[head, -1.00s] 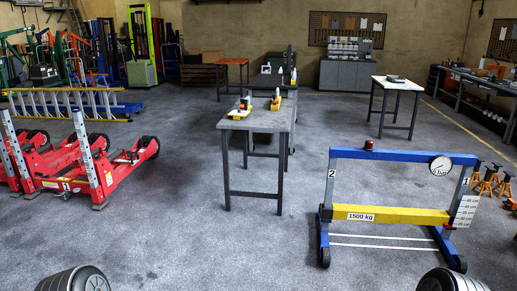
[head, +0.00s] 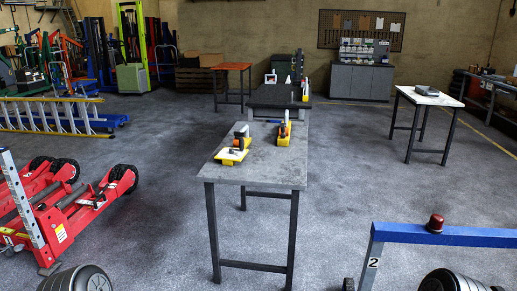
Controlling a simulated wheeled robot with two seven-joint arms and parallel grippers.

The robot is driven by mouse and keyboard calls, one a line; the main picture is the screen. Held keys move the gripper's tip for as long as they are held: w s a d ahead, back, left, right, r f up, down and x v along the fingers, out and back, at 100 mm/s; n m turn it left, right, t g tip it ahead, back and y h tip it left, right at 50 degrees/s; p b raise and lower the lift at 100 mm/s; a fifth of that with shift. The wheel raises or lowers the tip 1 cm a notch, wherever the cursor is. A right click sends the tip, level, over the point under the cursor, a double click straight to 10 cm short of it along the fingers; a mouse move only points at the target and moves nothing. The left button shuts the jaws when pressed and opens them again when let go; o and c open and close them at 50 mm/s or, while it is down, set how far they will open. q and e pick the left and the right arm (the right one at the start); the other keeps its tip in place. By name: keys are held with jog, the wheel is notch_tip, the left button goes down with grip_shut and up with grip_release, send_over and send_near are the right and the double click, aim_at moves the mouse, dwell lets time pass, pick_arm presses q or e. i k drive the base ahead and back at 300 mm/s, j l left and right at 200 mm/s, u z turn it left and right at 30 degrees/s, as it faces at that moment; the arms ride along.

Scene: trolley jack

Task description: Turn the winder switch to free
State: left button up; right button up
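I cannot make out a winder switch in the head view. A grey table (head: 222,172) stands ahead of me, near the middle. On it are two small yellow devices with dark upper parts, the left one (head: 233,156) and the right one (head: 284,136). They are too small to tell whether either carries the switch. Neither of my grippers shows. Only rounded dark parts of my own arms appear at the bottom left and bottom right edges.
A blue frame (head: 450,236) with a red lamp (head: 435,223) stands close at right. Red trolley jacks (head: 70,215) stand at left. A dark bench (head: 270,97) is behind the grey table, and a white table (head: 432,97) at right. Floor between is clear.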

aim_at(238, 135)
jog(key=i+u, duration=0.1)
jog(key=i, duration=0.45)
jog(key=i+l+u, duration=0.15)
jog(key=i, duration=0.4)
jog(key=j+z, duration=0.1)
jog(key=z, duration=0.35)
jog(key=i+j+z, duration=0.1)
jog(key=z, duration=0.3)
jog(key=j+z, duration=0.2)
jog(key=z, duration=0.25)
jog(key=j+z, duration=0.2)
jog(key=z, duration=0.25)
jog(key=j+z, duration=0.15)
jog(key=j, duration=0.25)
jog(key=k+j+z, duration=0.15)
jog(key=j, duration=0.25)
jog(key=j+z, duration=0.15)
jog(key=j, duration=0.25)
jog(key=k+j+z, duration=0.1)
jog(key=j, duration=0.25)
jog(key=k+j+z, duration=0.15)
jog(key=j, duration=0.25)
jog(key=k+j+z, duration=0.15)
jog(key=j, duration=0.2)
jog(key=k+j, duration=0.15)
jog(key=j, duration=0.2)
jog(key=k+j, duration=0.2)
jog(key=j, duration=0.2)
